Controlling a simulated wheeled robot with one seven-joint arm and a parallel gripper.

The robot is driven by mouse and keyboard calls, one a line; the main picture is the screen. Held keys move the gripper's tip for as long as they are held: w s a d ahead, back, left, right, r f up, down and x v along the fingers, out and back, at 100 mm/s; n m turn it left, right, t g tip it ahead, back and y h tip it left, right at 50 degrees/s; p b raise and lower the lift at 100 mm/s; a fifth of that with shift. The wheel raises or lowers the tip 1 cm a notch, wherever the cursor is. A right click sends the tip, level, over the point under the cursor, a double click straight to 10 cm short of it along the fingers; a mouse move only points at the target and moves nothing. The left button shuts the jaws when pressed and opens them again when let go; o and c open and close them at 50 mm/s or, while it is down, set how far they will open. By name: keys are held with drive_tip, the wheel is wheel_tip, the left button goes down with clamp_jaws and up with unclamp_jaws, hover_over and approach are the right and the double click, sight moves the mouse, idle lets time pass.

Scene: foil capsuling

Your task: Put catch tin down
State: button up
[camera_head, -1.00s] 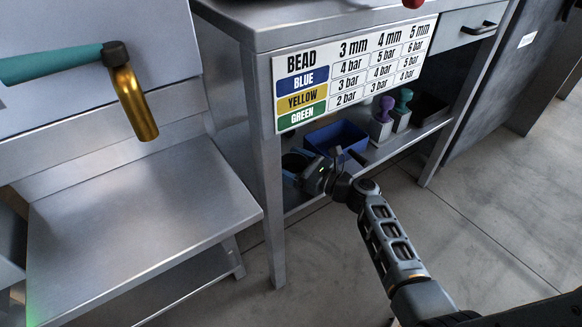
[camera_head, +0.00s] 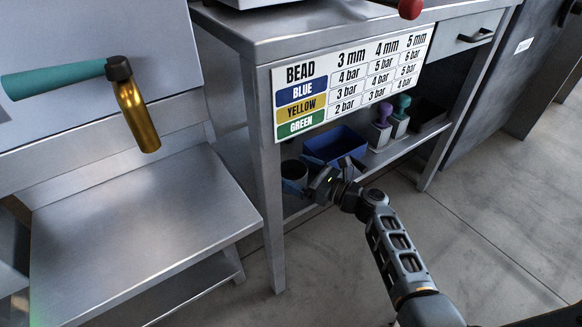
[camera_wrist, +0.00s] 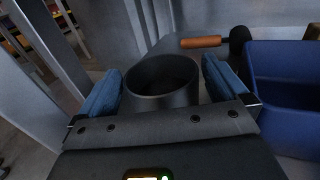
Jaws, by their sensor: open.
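The catch tin, a dark grey open-topped cylinder (camera_wrist: 162,88), stands upright on the lower shelf of the metal bench. In the head view the tin (camera_head: 294,169) is partly covered by my gripper. My gripper (camera_head: 306,187) reaches in at the shelf's left end. In the wrist view its blue-padded fingers (camera_wrist: 164,84) are spread on either side of the tin, with a gap showing beside it. The tin's base is hidden behind the gripper body.
A blue bin (camera_head: 335,146) stands just right of the tin. Purple-topped (camera_head: 381,128) and green-topped (camera_head: 400,118) tools stand further right. A wooden-handled tool (camera_wrist: 203,42) lies behind the tin. The bench leg (camera_head: 268,215) is close left of my gripper.

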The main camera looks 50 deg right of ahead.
drive_tip(key=s+d+p, duration=0.1)
drive_tip(key=s+p, duration=0.1)
drive_tip(key=s, duration=0.7)
drive_tip(key=shift+s, duration=0.25)
drive_tip(key=s+a+f+n+g+h, duration=0.1)
drive_tip(key=s+a+f+n+g, duration=0.25)
drive_tip(key=s+a+n, duration=0.45)
drive_tip(key=s+a+f+n+g+h, duration=0.1)
drive_tip(key=s+a+f+n+g, duration=0.25)
drive_tip(key=s+a+n, duration=0.5)
drive_tip(key=s+a+r+n+t, duration=0.1)
drive_tip(key=s+a+r+n, duration=0.1)
drive_tip(key=r+n, duration=0.4)
drive_tip(key=s+a+r+n+t, duration=0.1)
drive_tip(key=s+a+r+n, duration=0.2)
drive_tip(key=r+n, duration=0.3)
drive_tip(key=s+a+r+n+t, duration=0.2)
drive_tip(key=r+n, duration=0.4)
drive_tip(key=r, duration=0.7)
drive_tip(key=shift+s+a+r, duration=0.3)
drive_tip(key=shift+s+a, duration=0.4)
drive_tip(key=shift+s, duration=0.3)
wheel_tip(320, 180, up, 25)
drive_tip(key=p, duration=2.5)
drive_tip(key=shift+r+p, duration=0.15)
drive_tip(key=shift+p, duration=0.2)
